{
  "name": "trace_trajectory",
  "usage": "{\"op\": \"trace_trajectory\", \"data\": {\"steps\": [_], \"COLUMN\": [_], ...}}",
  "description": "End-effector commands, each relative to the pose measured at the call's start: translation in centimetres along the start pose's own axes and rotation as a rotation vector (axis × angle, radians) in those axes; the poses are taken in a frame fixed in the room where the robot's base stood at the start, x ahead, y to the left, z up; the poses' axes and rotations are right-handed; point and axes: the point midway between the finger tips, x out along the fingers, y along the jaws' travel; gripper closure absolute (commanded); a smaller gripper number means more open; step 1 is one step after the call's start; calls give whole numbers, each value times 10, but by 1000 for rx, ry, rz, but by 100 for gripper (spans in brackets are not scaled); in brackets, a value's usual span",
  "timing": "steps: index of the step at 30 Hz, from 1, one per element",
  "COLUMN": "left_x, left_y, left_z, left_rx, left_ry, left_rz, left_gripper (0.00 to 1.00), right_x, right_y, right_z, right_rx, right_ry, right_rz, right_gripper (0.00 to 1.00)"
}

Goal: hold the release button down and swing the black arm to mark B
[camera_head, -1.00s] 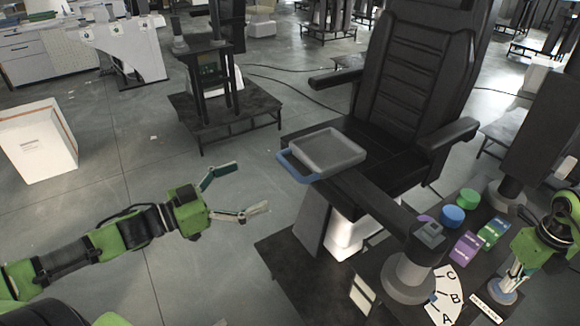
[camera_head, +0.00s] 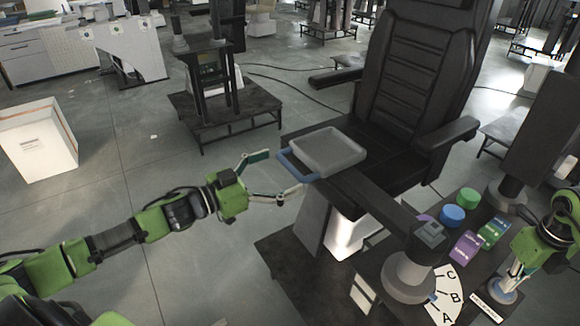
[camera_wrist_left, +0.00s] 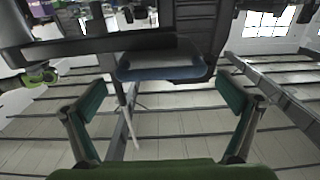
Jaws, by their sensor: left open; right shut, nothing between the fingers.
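The black arm (camera_head: 385,207) runs from a round grey column (camera_head: 408,278) up and left to a grey tray (camera_head: 328,151). The tray has a blue handle (camera_head: 290,168) on its left side. My left gripper (camera_head: 280,174) is open around or just short of the handle. In the left wrist view the blue handle (camera_wrist_left: 165,74) lies ahead between the spread fingers. My right gripper (camera_head: 512,281) is shut, its tips down at a round blue-grey button (camera_head: 501,295); I cannot tell if it is pressed. Mark B (camera_head: 455,297) sits on a white scale between A and C.
A black chair (camera_head: 410,110) stands behind the tray. Blue (camera_head: 452,215) and green (camera_head: 468,197) round caps and purple (camera_head: 467,247) and green (camera_head: 494,233) blocks sit near the column. A white box (camera_head: 38,140) is at far left.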

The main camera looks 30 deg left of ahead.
Motion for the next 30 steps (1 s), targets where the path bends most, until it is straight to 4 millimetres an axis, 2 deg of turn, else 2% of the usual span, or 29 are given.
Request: {"op": "trace_trajectory", "data": {"steps": [9, 21, 22, 27, 30], "left_x": [24, 28, 28, 28, 28], "left_y": [-1, 0, 0, 0, 0], "left_z": [0, 0, 0, 0, 0], "left_rx": [0, 0, 0, 0, 0], "left_ry": [2, 0, 0, 0, 0], "left_rz": [-1, 0, 0, 0, 0], "left_gripper": [0, 0, 3, 44, 44], "right_x": [2, 1, 1, 1, 1], "right_y": [0, 0, 0, 0, 0], "right_z": [-1, -1, -1, -1, -1], "right_rx": [1, 1, 1, 1, 1], "right_ry": [3, 3, 3, 3, 3], "right_rz": [0, 0, 0, 0, 0], "right_gripper": [100, 100, 100, 100, 100]}}
